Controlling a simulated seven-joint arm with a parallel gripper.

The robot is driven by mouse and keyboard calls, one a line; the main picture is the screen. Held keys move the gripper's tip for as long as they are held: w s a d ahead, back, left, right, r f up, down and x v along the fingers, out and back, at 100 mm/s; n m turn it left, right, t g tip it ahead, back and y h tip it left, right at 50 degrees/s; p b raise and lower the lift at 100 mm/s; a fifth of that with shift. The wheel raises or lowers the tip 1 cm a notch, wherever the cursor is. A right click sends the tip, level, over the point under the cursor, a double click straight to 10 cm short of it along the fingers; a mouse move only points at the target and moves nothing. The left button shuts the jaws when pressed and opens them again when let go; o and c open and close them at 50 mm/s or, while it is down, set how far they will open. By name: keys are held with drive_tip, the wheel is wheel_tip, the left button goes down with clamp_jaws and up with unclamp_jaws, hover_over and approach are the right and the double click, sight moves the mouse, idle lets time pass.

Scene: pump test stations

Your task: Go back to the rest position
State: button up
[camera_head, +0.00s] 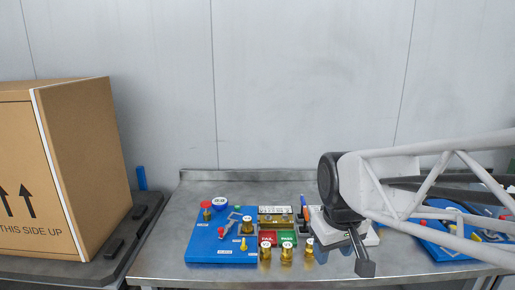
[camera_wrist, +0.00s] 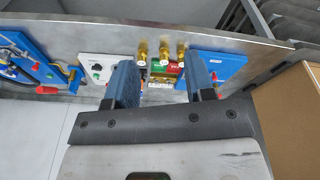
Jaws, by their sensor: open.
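My gripper (camera_head: 362,258) hangs over the front right part of the metal bench, beside the brass parts. In the wrist view its two fingers (camera_wrist: 163,72) are spread apart, with nothing held between them. Several brass fittings (camera_head: 286,250) with white-marked tops stand along the bench front; some also show in the wrist view (camera_wrist: 165,52), beyond the fingertips.
A blue station board (camera_head: 215,252) with a valve and knobs lies left of the trays. A white unit (camera_head: 371,238) is partly hidden behind my arm. Another blue board (camera_head: 440,252) lies at right. A large cardboard box (camera_head: 85,150) stands at left on a dark surface.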

drive_tip(key=s+d+f+m, duration=0.2)
drive_tip(key=s+d+m, duration=0.1)
drive_tip(key=s, duration=0.8)
drive_tip(key=shift+d+f+m+t, duration=0.2)
drive_tip(key=shift+f+m+t, duration=0.1)
drive_tip(key=shift+f, duration=0.05)
